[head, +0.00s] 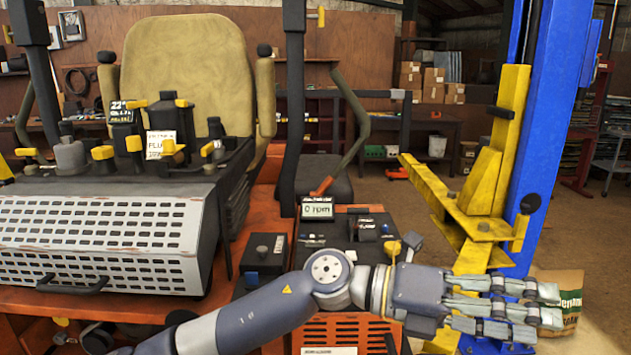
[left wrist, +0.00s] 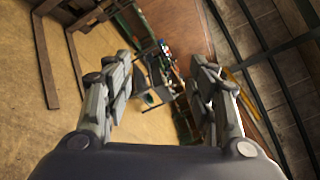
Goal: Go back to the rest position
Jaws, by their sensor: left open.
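My left gripper (head: 535,308) reaches across the lower right of the head view, in front of the base of the blue lift post (head: 545,150). Its fingers are apart with nothing between them. In the left wrist view the two open fingers (left wrist: 160,100) frame an empty gap, with the floor and a far wall behind. My right gripper is not in view.
A yellow lift arm (head: 450,200) juts from the post just above my left arm. A console with a "0 rpm" display (head: 317,208) lies behind my forearm. A paper bag (head: 560,300) stands beside the fingers. Open floor (head: 600,240) shows at the right.

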